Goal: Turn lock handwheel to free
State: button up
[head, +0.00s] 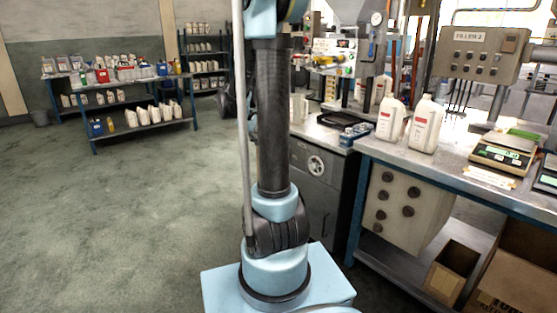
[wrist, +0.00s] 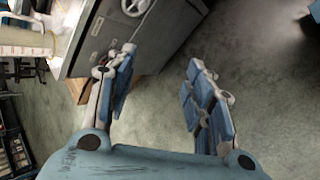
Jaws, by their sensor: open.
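A small light-grey handwheel (head: 316,164) is on the dark grey front of the filling machine's cabinet (head: 330,205), to the right of my arm in the head view. In the wrist view the handwheel (wrist: 136,6) is at the top edge, partly cut off, on the cabinet front. My gripper (wrist: 158,78) is open and empty, its blue-padded fingers apart over the floor. The handwheel lies beyond the fingertips and is not touched. In the head view my gripper is not visible.
A workbench (head: 450,172) with white jugs (head: 425,124) and a scale (head: 503,150) stands right of the cabinet. A brown carton (head: 452,268) sits below it. Shelves of bottles (head: 125,92) stand far left. The floor at left is clear.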

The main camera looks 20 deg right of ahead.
jog(key=w+d+f+n+h, duration=0.1)
jog(key=w+f+n+h, duration=0.15)
jog(key=w, duration=0.45)
jog(key=w+d+f+n+t+h, duration=0.1)
jog(key=w+f, duration=0.3)
jog(key=w, duration=0.3)
jog(key=w+d+f+n+h, duration=0.1)
jog(key=w+d+f+n, duration=0.15)
jog(key=w, duration=0.45)
jog(key=w+a+f+n+t+h, duration=0.1)
jog(key=w+f+n+h, duration=0.2)
jog(key=f, duration=0.6)
jog(key=w+f+n+t+h, duration=0.15)
jog(key=w+f, duration=0.35)
jog(key=f, duration=0.5)
jog(key=x, duration=1.7)
jog(key=shift+s+r+n+g, duration=0.2)
jog(key=shift+r+n+g, duration=0.15)
jog(key=shift+n, duration=0.1)
jog(key=shift+d, duration=0.15)
jog(key=c, duration=1.1)
